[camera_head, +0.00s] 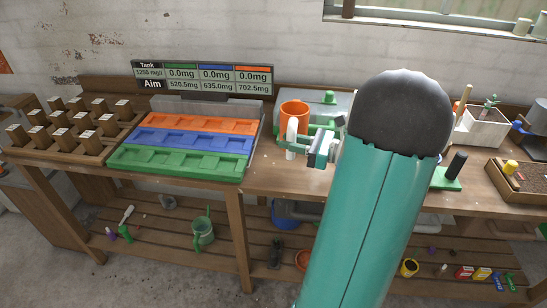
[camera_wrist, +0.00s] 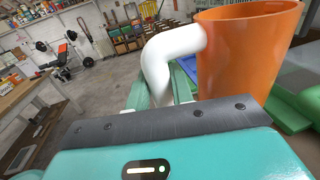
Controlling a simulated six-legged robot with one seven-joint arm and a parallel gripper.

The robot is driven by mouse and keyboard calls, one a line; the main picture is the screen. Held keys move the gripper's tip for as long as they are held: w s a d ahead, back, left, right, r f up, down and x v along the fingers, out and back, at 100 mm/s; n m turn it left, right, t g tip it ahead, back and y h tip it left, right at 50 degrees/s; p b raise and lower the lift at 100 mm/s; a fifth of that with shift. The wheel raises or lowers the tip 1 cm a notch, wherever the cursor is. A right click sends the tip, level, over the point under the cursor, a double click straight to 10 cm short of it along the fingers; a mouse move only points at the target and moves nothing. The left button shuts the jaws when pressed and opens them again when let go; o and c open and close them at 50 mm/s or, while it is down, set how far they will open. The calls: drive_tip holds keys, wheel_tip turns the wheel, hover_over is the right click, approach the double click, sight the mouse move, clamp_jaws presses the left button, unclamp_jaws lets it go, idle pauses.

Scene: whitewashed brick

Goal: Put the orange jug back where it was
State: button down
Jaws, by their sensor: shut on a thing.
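The orange jug (camera_head: 294,112) has a white handle (camera_head: 292,134) and stands upright over the bench, just right of the coloured trays, in the head view. It also fills the upper right of the wrist view (camera_wrist: 248,50). My gripper (camera_head: 310,140) is shut on the jug's white handle, which passes between the green fingers in the wrist view (camera_wrist: 172,62). I cannot tell whether the jug's base touches the bench, as the gripper hides part of it.
Orange, blue and green trays (camera_head: 190,142) lie left of the jug. A grey unit with a green knob (camera_head: 329,97) stands behind it. A wooden block rack (camera_head: 75,130) is at far left. A white caddy (camera_head: 483,128) and a soil box (camera_head: 520,182) are at right.

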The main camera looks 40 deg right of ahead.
drive_tip(key=shift+w+f, duration=1.1)
drive_tip(key=shift+f, duration=0.5)
drive_tip(key=shift+w+f, duration=1.1)
drive_tip(key=shift+f, duration=0.5)
drive_tip(key=shift+w+f, duration=1.1)
drive_tip(key=shift+f, duration=0.5)
drive_tip(key=shift+f, duration=0.1)
drive_tip(key=c, duration=1.3)
unclamp_jaws()
drive_tip(key=shift+f, duration=0.1)
drive_tip(key=shift+o, duration=0.5)
